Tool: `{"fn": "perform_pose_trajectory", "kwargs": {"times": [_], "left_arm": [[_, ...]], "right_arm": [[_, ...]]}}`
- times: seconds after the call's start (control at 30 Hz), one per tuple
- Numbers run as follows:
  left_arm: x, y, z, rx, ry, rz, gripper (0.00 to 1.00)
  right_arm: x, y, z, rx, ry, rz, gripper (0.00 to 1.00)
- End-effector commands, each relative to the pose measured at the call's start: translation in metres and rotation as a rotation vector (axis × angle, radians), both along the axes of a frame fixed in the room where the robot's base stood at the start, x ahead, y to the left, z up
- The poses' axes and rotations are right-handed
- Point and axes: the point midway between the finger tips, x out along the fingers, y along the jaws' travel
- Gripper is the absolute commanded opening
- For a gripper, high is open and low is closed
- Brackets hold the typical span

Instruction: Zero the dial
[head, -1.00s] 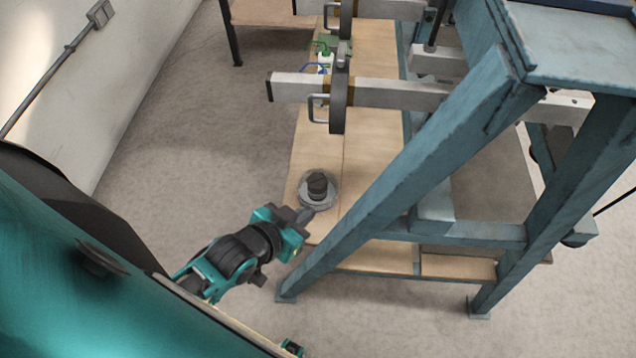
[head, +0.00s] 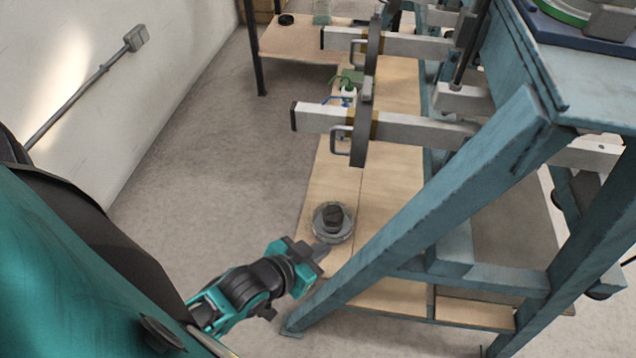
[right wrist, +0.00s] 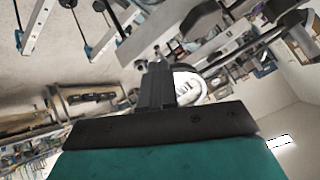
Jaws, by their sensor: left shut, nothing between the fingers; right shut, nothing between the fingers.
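The dial (head: 334,221) is a round grey disc with a dark knob on top. It sits on a light wooden board low inside the blue frame in the head view. My left gripper (head: 320,252) is shut and empty, just below and left of the dial, its tip close to the rim. I cannot tell whether the tip touches it. The dial's markings are too small to read. My right gripper (right wrist: 155,75) is shut and empty in the right wrist view, away from the dial, with a blurred background of frames and shelves.
The blue frame's slanted leg (head: 430,215) stands right of the dial. White lever bars (head: 330,119) with dark upright plates and handles reach out above the board. A small bottle with a green top (head: 348,88) stands farther back. Floor (head: 220,180) left of the board is clear.

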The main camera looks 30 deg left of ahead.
Motion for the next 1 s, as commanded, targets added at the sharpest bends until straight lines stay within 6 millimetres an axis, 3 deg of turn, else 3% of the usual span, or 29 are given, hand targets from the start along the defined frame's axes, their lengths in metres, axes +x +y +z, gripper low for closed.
{"fn": "perform_pose_trajectory", "kwargs": {"times": [0.03,0.17,1.0], "left_arm": [[0.0000,0.0000,-0.0005,0.000,0.000,0.000,0.00],[0.0001,0.0000,-0.0004,0.000,-0.001,0.000,0.00],[0.0003,0.0001,0.0083,0.000,-0.002,0.000,0.00]], "right_arm": [[0.0021,0.0006,-0.0081,-0.007,0.013,-0.001,0.00],[0.0023,0.0006,-0.0094,-0.009,0.015,-0.001,0.00],[0.0030,0.0064,-0.0067,-0.011,0.015,0.000,0.00]]}}
